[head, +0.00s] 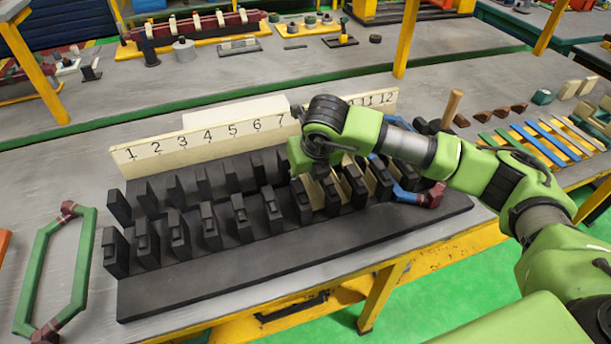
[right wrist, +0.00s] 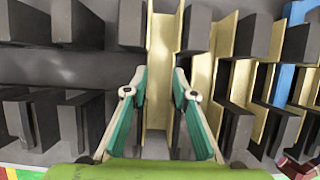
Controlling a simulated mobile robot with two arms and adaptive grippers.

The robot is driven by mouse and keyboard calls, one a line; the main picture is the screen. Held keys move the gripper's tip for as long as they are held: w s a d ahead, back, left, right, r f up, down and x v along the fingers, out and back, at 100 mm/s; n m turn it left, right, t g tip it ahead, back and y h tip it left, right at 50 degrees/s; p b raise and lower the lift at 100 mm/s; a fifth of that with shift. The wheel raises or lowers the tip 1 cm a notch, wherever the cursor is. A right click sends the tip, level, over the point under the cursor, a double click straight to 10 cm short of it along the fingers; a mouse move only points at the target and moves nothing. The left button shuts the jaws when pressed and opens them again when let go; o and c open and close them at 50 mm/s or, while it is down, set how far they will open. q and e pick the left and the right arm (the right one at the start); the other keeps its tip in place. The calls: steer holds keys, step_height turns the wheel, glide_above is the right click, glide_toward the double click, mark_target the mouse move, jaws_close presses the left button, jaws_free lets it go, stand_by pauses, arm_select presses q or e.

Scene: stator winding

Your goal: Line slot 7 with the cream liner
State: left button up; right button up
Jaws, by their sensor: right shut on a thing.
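The dark stator block (head: 200,285) lies on the bench, with two rows of upright teeth and a cream number strip (head: 165,150) behind it. My right gripper (head: 315,172) is low over the block, just right of the 7 mark. In the right wrist view, the gripper (right wrist: 163,95) is shut on a long cream liner (right wrist: 162,60), which lines up with a gap between teeth. I cannot tell how deep the liner sits. More cream liners (right wrist: 238,75) stand in slots to its right. My left gripper is out of view.
A blue coil (head: 405,194) with dark red ends sits at the block's right end. A green coil (head: 68,262) lies at the left. Slots under the low numbers are empty.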

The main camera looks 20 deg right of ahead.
steer(key=shift+f, duration=0.1)
steer(key=o, duration=0.9)
steer(key=shift+c, duration=0.2)
steer(key=shift+o, duration=0.3)
steer(key=shift+s, duration=0.1)
steer(key=shift+r, duration=0.8)
steer(key=shift+r, duration=0.15)
